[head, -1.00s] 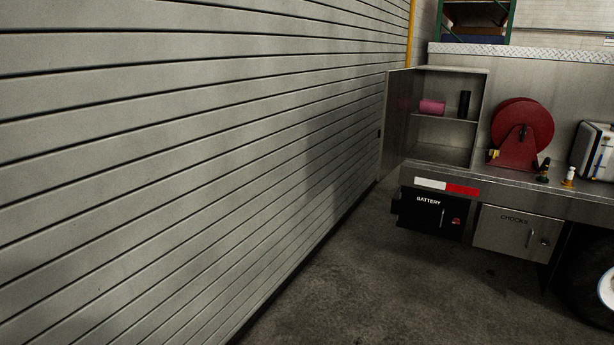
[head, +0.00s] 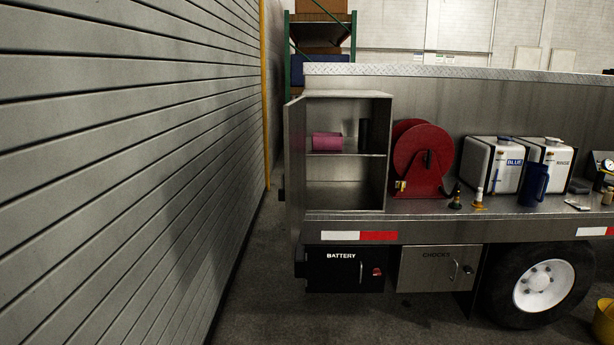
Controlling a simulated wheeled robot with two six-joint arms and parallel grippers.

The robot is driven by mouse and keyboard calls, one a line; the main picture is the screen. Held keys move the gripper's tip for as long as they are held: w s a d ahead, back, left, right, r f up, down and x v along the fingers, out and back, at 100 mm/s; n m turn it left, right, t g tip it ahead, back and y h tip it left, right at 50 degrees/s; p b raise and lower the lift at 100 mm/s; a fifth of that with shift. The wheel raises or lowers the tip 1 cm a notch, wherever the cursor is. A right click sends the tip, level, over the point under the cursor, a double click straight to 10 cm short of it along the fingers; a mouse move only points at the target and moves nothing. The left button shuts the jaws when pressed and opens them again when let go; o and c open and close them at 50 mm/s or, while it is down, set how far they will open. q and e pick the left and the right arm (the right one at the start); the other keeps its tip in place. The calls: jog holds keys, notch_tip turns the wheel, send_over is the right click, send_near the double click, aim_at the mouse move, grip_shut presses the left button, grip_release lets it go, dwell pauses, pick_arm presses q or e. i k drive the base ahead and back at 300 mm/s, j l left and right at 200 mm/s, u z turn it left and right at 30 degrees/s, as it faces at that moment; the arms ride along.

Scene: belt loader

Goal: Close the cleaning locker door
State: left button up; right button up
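The cleaning locker (head: 345,97) is a grey metal cabinet at the left end of the truck deck in the head view. Its door (head: 295,165) stands open at the cabinet's left side, seen nearly edge-on. Inside, a pink roll (head: 327,141) lies on the upper shelf, with a dark item (head: 364,134) beside it; the lower space looks empty. Neither of my grippers is in view.
A slatted wall (head: 120,150) runs along the left, with clear floor (head: 262,300) between it and the truck. A red hose reel (head: 423,160) stands right of the locker. Battery (head: 343,275) and chocks (head: 437,268) boxes hang below the deck. A wheel (head: 543,286) and yellow bucket (head: 604,320) are at right.

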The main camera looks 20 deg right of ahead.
aim_at(294, 175)
jog(key=i+j+z, duration=0.1)
jog(key=i+z, duration=0.35)
jog(key=i+j+z, duration=0.25)
jog(key=z, duration=0.15)
jog(key=i+j+z, duration=0.45)
jog(key=i+j, duration=0.75)
jog(key=i, duration=0.25)
